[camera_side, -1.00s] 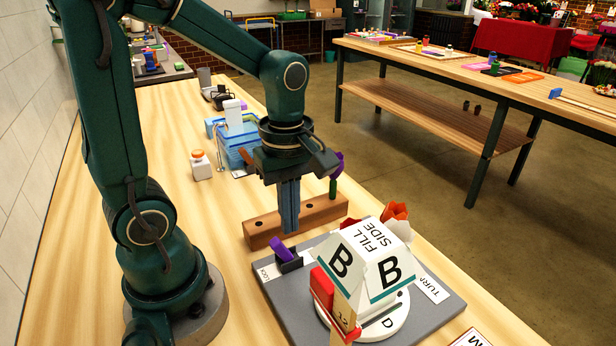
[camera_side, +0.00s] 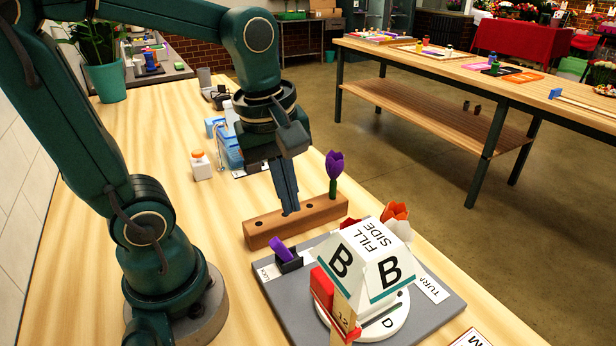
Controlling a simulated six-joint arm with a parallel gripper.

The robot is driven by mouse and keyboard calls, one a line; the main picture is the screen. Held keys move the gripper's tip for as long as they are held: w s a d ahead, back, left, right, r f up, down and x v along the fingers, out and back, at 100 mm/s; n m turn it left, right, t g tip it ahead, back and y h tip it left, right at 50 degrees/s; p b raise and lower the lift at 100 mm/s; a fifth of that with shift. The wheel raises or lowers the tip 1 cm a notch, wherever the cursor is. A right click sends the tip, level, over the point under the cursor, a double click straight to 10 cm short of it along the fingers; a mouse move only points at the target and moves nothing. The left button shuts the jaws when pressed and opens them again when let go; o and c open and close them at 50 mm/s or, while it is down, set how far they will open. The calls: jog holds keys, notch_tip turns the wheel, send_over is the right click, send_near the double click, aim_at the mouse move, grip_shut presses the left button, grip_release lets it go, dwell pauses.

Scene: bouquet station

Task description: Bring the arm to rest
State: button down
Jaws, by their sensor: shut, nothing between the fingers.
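My gripper (camera_side: 290,210) hangs from the arm with its fingers pointing down and slightly right, close together with nothing between them. The fingertips are in front of or just above the wooden block (camera_side: 297,221); I cannot tell if they touch it. A purple tulip (camera_side: 334,166) stands upright at the block's right end, clear of the fingers. The white box marked B and FILL SIDE (camera_side: 369,240) stands on a round white disc (camera_side: 396,322) on the grey base (camera_side: 442,312). An orange-red flower (camera_side: 397,210) shows behind the box.
A purple piece (camera_side: 279,249) sits in a black holder at the grey base's left. Behind my gripper are a blue basket (camera_side: 227,150) and a small white bottle with an orange cap (camera_side: 200,165). A potted plant (camera_side: 105,80) stands back left. The table's left middle is clear.

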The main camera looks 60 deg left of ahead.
jog(key=m+t, duration=0.1)
jog(key=m, duration=0.4)
jog(key=s+d+m+t, duration=0.1)
jog(key=m, duration=0.4)
jog(key=s+d+r+m+t, duration=0.1)
jog(key=m, duration=0.4)
jog(key=shift+s+r+m+t, duration=0.1)
jog(key=shift+s+m+t, duration=0.1)
jog(key=shift+m+t, duration=0.15)
